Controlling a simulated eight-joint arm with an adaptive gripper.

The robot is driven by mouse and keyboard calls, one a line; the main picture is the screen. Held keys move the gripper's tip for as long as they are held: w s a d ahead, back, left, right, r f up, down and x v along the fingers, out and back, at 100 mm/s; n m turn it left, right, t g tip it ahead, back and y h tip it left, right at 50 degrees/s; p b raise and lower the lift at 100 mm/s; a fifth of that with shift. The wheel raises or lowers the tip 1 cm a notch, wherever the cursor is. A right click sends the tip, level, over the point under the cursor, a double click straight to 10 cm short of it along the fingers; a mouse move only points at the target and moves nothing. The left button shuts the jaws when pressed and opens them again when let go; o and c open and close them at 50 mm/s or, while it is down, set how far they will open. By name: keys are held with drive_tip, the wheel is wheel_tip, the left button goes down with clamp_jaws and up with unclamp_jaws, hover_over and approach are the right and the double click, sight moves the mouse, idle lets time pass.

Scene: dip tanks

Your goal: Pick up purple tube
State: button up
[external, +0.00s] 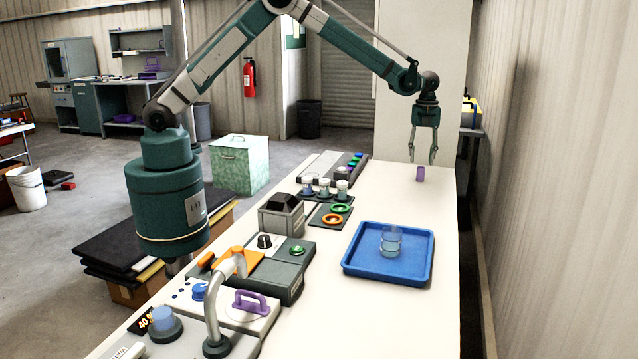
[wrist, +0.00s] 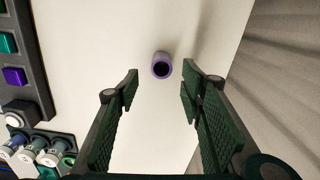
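The purple tube (external: 420,174) stands upright on the white table near its far end. In the wrist view the purple tube (wrist: 161,66) shows its dark open top, beyond the fingertips and roughly centred between them. My gripper (external: 423,160) points down just above the tube. Its two fingers are spread apart with nothing between them, as the wrist view of my gripper (wrist: 160,82) also shows.
A blue tray (external: 431,262) holding a glass beaker (external: 391,241) sits nearer on the table. Small jars (external: 324,187) and a panel with coloured buttons (external: 335,166) line the left edge. The table around the tube is clear. A wall (external: 550,150) rises to the right.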

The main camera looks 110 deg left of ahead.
sight(421, 172)
drive_tip(key=shift+f, duration=1.15)
drive_tip(key=shift+w+a+f, duration=0.1)
drive_tip(key=shift+a+f, duration=0.05)
drive_tip(key=shift+f, duration=2.45)
drive_tip(key=c, duration=1)
